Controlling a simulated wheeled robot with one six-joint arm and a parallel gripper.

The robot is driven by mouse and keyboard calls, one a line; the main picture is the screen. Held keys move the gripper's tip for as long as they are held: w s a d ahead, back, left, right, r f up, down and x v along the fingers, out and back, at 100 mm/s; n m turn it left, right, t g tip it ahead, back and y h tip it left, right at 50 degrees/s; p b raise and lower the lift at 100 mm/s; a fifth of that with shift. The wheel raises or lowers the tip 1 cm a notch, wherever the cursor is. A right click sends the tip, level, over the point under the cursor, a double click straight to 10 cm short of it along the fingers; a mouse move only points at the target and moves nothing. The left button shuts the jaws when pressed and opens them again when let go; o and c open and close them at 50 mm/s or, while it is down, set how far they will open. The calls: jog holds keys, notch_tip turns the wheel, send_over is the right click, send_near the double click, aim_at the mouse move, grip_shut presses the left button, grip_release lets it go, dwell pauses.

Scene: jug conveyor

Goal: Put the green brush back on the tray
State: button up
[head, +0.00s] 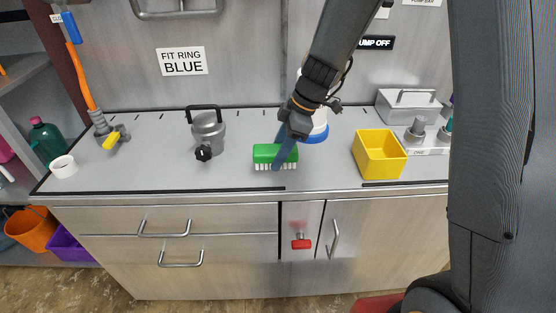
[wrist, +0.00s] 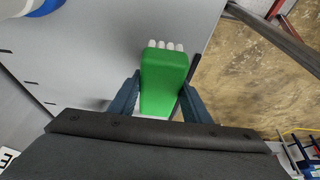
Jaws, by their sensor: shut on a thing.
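The green brush (head: 264,153) has a green block and white bristles that point down. It is at the middle of the grey counter, near the front edge. My gripper (head: 284,158) is shut on it, with blue fingers on either side of the green block. In the wrist view the brush (wrist: 164,75) sits between the two fingers, with white bristles showing at its far end. I cannot tell whether the bristles touch the counter. A flat white tray-like base (head: 428,150) with grey fittings is at the right; I cannot tell if it is the task's tray.
A yellow bin (head: 379,155) stands right of the brush. A white and blue container (head: 318,132) is behind my gripper. A grey jug (head: 208,132) stands to the left, with a white ring (head: 63,166) farther left. The counter between jug and brush is clear.

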jog(key=shift+f+p, duration=0.35)
jog(key=shift+f, duration=1.3)
jog(key=shift+f, duration=0.15)
jog(key=o, duration=1.3)
